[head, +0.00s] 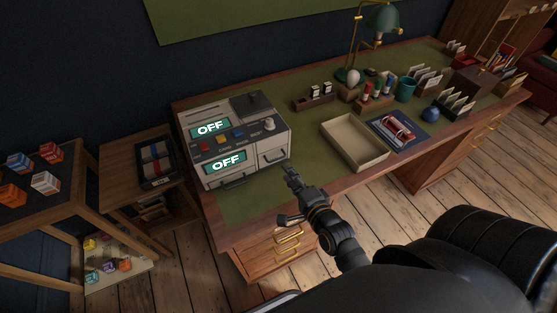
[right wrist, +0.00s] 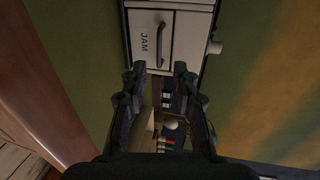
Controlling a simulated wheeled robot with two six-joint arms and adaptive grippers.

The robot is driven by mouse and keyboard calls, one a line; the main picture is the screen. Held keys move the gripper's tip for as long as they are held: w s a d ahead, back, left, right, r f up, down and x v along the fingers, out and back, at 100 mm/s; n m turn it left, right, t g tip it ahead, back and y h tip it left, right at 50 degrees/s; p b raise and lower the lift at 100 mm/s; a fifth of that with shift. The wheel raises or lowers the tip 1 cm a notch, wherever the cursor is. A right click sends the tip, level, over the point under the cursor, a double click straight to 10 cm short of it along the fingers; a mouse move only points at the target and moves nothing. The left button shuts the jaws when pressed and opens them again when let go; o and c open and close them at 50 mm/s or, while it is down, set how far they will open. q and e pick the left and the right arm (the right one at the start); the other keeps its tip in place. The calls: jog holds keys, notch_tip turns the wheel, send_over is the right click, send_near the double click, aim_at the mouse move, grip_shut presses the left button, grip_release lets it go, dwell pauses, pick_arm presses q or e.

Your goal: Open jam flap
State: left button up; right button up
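The grey-white machine (head: 238,152) stands at the left end of the desk, with two lit displays reading OFF. The jam flap (right wrist: 150,38) is a pale panel lettered JAM with a dark bar handle (right wrist: 161,45). It looks shut. In the head view the flap (head: 272,157) is on the machine's desk-facing side. My right gripper (head: 287,193) is open and empty beside the machine, near the desk's front edge. In the right wrist view its fingers (right wrist: 159,70) are spread just below the handle, apart from it. My left gripper is not in view.
An open beige tray (head: 355,142) lies right of the machine, with a blue folder (head: 398,131) beyond it. A green lamp (head: 380,20) and stamp racks stand behind. A small side table (head: 125,190) is at left. Green desktop around the flap is clear.

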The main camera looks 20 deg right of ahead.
aim_at(275, 160)
jog(key=x, duration=0.4)
jog(key=shift+w, duration=0.2)
jog(key=shift+x, duration=1.1)
jog(key=shift+w+f, duration=0.15)
jog(key=shift+w, duration=0.2)
jog(key=c, duration=0.4)
jog(key=shift+c, duration=1.1)
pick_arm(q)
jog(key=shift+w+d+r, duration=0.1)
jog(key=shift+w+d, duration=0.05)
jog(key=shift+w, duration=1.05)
pick_arm(e)
grip_shut()
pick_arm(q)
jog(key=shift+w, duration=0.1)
